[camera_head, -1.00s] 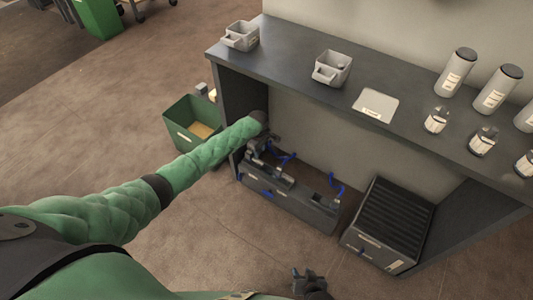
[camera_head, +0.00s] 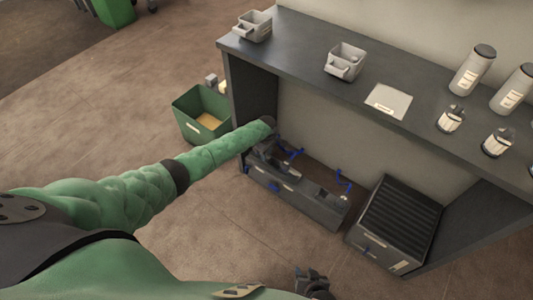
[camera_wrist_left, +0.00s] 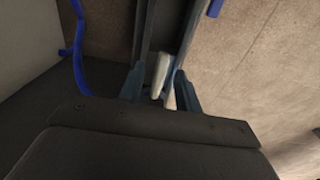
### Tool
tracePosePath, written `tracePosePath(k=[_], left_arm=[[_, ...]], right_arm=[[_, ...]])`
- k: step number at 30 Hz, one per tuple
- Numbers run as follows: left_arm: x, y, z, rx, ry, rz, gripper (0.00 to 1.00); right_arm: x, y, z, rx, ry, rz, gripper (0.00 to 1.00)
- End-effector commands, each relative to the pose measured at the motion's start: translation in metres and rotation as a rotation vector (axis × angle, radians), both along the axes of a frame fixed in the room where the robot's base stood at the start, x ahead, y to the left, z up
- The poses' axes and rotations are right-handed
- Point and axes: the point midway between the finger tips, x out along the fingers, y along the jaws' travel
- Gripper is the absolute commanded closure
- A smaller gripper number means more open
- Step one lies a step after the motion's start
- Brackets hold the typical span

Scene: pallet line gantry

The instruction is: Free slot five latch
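A long dark grey slotted unit (camera_head: 310,207) stands on the floor under the bench, with blue latch-like parts (camera_head: 296,154) along it. I cannot tell which one is slot five. My left gripper (camera_head: 280,158) is low over the left part of this unit, partly hidden by my forearm. In the left wrist view its fingers (camera_wrist_left: 160,88) are apart on either side of a dark rail, with a small pale piece (camera_wrist_left: 161,72) between them. Contact is not clear. A blue strap-like part (camera_wrist_left: 78,50) is left of the fingers. My right gripper (camera_head: 314,284) is at the bottom edge, away from the unit.
The dark bench (camera_head: 310,55) overhangs the unit and carries grey bins (camera_head: 345,62), a pale plate (camera_head: 388,101), bottles and jars. A ribbed dark crate (camera_head: 398,222) stands right of the unit. A green bin (camera_head: 201,114) is at the left. Floor in front is clear.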

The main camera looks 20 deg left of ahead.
Motion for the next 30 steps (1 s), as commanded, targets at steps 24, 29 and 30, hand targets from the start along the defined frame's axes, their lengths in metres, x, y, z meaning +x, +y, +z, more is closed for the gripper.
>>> tracePosePath(k=[24,29,30], left_arm=[[-0.002,-0.002,0.003,-0.003,0.002,-0.106,1.00],[-0.003,-0.002,0.004,-0.003,0.003,-0.194,1.00],[-0.003,-0.002,0.003,-0.003,0.003,-0.218,1.00]], right_arm=[[0.000,0.000,0.023,-0.002,0.004,0.003,0.64],[0.000,0.000,0.037,-0.003,0.006,0.004,0.64],[0.000,-0.001,0.040,-0.004,0.010,0.005,0.64]])
